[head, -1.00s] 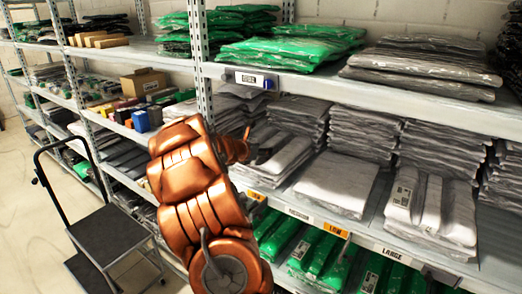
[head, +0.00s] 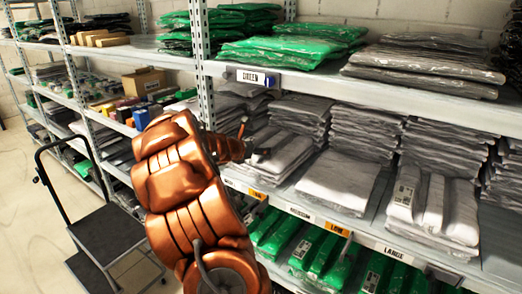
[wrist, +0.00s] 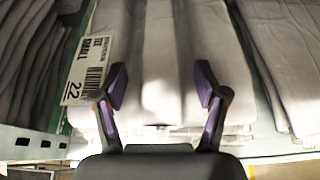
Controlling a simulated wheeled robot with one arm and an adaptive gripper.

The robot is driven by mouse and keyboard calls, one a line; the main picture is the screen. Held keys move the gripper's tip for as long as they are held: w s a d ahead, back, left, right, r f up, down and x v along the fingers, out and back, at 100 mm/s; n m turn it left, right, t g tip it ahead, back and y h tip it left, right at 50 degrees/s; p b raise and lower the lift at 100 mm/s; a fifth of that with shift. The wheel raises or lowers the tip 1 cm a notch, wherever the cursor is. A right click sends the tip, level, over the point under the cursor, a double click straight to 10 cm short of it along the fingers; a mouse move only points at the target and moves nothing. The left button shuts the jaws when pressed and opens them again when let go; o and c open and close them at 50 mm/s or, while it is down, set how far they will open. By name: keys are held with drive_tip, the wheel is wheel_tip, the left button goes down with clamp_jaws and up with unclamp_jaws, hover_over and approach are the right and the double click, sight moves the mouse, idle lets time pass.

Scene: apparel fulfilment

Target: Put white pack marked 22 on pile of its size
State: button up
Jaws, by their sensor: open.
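A white pack (wrist: 160,50) with a label reading TEE SMALL and 22 (wrist: 85,70) lies in front of my gripper in the wrist view. My gripper (wrist: 162,90) is open, with its two fingers spread over the pack's front part; I cannot tell whether they touch it. In the head view my gripper (head: 258,153) is at the left white pile (head: 285,150), partly hidden by my arm. A middle white pile (head: 340,182) sits behind a MEDIUM tag (head: 300,213). A right white pile (head: 435,205) sits behind a LARGE tag (head: 393,252).
Taller stacks of grey packs stand behind the white piles. The upper shelf (head: 330,88) with green and grey packs overhangs them. Green packs (head: 320,255) lie on the shelf below. A shelf post (head: 205,60) is close to my arm. A step cart (head: 105,235) stands at left.

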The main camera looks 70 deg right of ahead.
drive_tip(key=v, duration=0.8)
drive_tip(key=shift+b, duration=0.45)
drive_tip(key=shift+a+r, duration=0.1)
drive_tip(key=shift+a, duration=0.1)
drive_tip(key=s+a+f+m+y, duration=0.3)
drive_tip(key=s+a+m+y, duration=0.1)
drive_tip(key=a, duration=1.4)
drive_tip(key=s+a+f+m+y, duration=0.3)
drive_tip(key=a+m, duration=0.3)
drive_tip(key=a, duration=1.3)
drive_tip(key=s+a+f+m+t+y, duration=0.1)
drive_tip(key=s+a+f+m+y, duration=0.2)
drive_tip(key=a, duration=1.5)
drive_tip(key=s+m+y, duration=0.2)
drive_tip(key=s+y, duration=0.1)
drive_tip(key=shift+a+m, duration=0.3)
drive_tip(key=shift+c, duration=0.2)
